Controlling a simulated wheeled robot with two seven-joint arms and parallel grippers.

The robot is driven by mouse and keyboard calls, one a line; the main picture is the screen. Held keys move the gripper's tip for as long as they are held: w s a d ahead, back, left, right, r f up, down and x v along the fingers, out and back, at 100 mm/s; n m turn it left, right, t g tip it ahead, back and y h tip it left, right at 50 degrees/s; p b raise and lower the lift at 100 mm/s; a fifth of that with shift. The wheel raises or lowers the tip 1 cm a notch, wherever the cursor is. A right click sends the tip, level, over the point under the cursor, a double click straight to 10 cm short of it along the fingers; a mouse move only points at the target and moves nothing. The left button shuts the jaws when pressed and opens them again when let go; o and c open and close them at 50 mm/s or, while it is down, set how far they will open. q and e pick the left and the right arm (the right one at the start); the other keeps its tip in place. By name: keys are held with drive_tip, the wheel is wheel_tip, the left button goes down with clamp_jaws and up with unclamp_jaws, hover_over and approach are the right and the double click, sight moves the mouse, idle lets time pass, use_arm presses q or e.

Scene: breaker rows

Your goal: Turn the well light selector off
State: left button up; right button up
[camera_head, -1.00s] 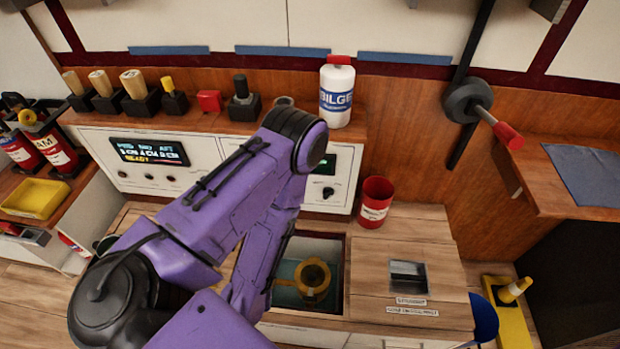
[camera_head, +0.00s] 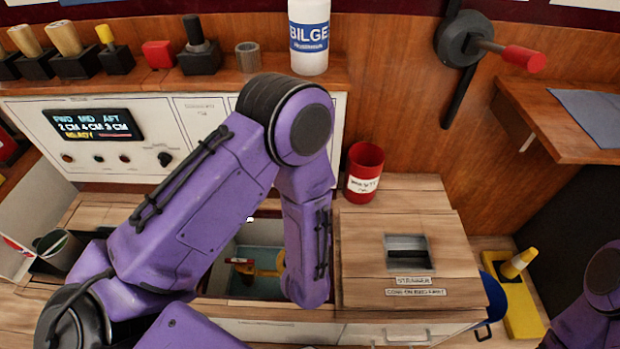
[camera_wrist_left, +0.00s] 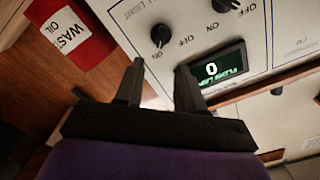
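The left wrist view shows a white panel with a black selector knob (camera_wrist_left: 160,35) near a partly cut-off label reading "LIGHT". OFF and ON lettering lies beside it; which mark it points to I cannot tell. A second black knob (camera_wrist_left: 226,4) is at the top edge. My left gripper (camera_wrist_left: 158,80) is open and empty, its two fingers apart, just short of the panel near the first knob and a small display (camera_wrist_left: 216,70). In the head view my left arm hides the gripper and that part of the panel. My right gripper is out of view.
A red waste oil can (camera_head: 364,172) stands right of the panel and shows in the left wrist view (camera_wrist_left: 70,38). An open well with a yellow fitting (camera_head: 262,268) lies below my left arm. A BILGE bottle (camera_head: 309,38) stands on the shelf. A red-handled lever (camera_head: 508,54) projects at right.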

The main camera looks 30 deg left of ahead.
use_arm(q)
drive_tip(key=x, duration=0.9)
drive_tip(key=shift+w+a, duration=0.25)
drive_tip(key=shift+w, duration=0.05)
clamp_jaws()
